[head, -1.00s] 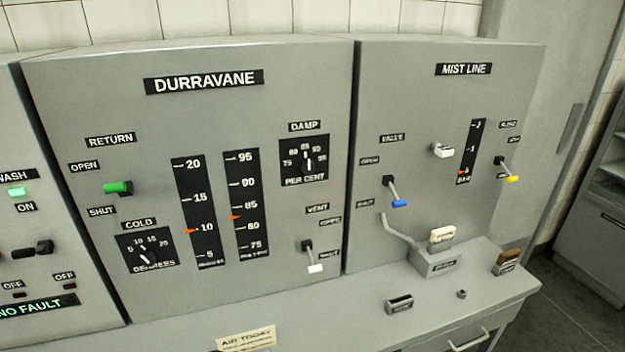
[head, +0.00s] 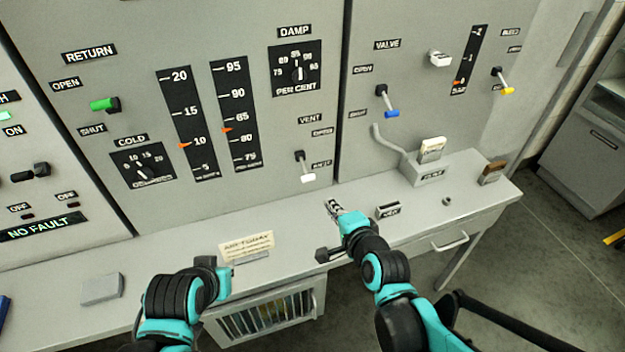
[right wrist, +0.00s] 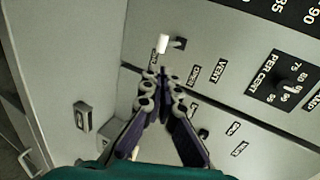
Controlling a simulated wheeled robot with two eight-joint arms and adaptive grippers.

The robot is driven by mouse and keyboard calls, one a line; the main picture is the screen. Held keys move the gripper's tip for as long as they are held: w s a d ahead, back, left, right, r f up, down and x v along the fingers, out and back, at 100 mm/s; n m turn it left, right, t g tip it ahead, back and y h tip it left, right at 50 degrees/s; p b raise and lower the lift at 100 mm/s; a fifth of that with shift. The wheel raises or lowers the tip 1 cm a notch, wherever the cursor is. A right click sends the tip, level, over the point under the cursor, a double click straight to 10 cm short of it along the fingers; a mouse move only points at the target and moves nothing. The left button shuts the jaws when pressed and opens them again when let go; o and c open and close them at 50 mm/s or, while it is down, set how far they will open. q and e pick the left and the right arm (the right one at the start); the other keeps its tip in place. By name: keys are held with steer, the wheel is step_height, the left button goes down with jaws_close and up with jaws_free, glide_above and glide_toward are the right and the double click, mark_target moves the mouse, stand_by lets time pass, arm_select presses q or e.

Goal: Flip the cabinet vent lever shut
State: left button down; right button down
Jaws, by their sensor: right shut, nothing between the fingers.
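The vent lever (head: 304,168) is a short lever with a black base and white tip, low on the right of the DURRAVANE panel. Its white tip points down, near the lower of the two labels beside it. My right gripper (head: 333,206) is shut and empty, below and right of the lever in the head view and apart from it. In the right wrist view the shut fingertips (right wrist: 160,74) appear just below the lever's white tip (right wrist: 162,43); contact cannot be made out. Of my left arm only the wrist part shows; its fingers are hidden.
The blue-tipped valve lever (head: 388,101) and yellow-tipped bleed lever (head: 503,83) are on the right panel. A grey box with a cream card (head: 432,150) stands on the ledge. The ledge below the vent lever is clear.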

mark_target(309, 179)
steer(key=shift+m, duration=0.3)
steer(key=b+x, duration=0.4)
steer(key=x, duration=0.9)
steer(key=shift+w+a+b, duration=0.15)
steer(key=shift+a+b, duration=0.05)
steer(key=shift+b, duration=0.2)
steer(key=shift+w+a+f, duration=0.1)
steer(key=shift+w, duration=0.3)
steer(key=shift+w+f+b, duration=0.2)
steer(key=shift+f+b, duration=0.75)
steer(key=shift+f, duration=0.15)
steer(key=shift+r, duration=0.1)
